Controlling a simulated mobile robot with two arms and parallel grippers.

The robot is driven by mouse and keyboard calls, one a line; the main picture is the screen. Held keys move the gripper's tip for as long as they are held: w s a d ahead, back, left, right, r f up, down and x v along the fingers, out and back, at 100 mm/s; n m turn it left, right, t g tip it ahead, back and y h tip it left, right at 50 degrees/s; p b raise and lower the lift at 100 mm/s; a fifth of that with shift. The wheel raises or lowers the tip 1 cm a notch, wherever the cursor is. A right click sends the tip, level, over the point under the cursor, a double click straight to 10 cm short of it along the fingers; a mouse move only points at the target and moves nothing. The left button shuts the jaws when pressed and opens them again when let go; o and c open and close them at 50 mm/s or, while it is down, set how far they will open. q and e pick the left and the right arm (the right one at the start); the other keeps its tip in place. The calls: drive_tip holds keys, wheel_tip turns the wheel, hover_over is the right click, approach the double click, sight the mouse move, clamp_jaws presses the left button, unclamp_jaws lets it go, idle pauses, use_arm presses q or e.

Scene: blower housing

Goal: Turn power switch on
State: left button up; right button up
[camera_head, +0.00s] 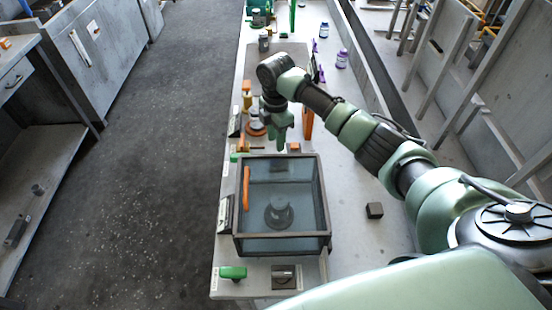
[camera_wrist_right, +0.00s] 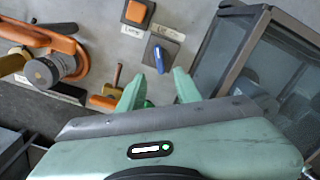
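A blue rotary knob (camera_wrist_right: 159,60) sits on a square grey plate with a small label beside it; the label is too small to read, so I cannot tell whether it is the power switch. My right gripper (camera_wrist_right: 157,74) is open and empty, its two fingers either side of the knob's near end in the picture, apparently not touching it. In the head view the right gripper (camera_head: 279,142) hangs fingers down just behind the glass-walled box (camera_head: 284,246), and the knob is not made out there. My left gripper is in neither view.
An orange square button (camera_wrist_right: 135,12) sits beside the knob plate. An orange-handled valve (camera_wrist_right: 62,62) stands to the left in the wrist view. A dark switch (camera_head: 284,277) and green handle (camera_head: 232,272) lie at the bench's near end. A small dark cube (camera_head: 375,210) stands right of the box.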

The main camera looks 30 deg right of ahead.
wheel_tip(320, 180, down, 8)
drive_tip(key=shift+f+p, duration=0.15)
drive_tip(key=shift+p, duration=0.45)
clamp_jaws()
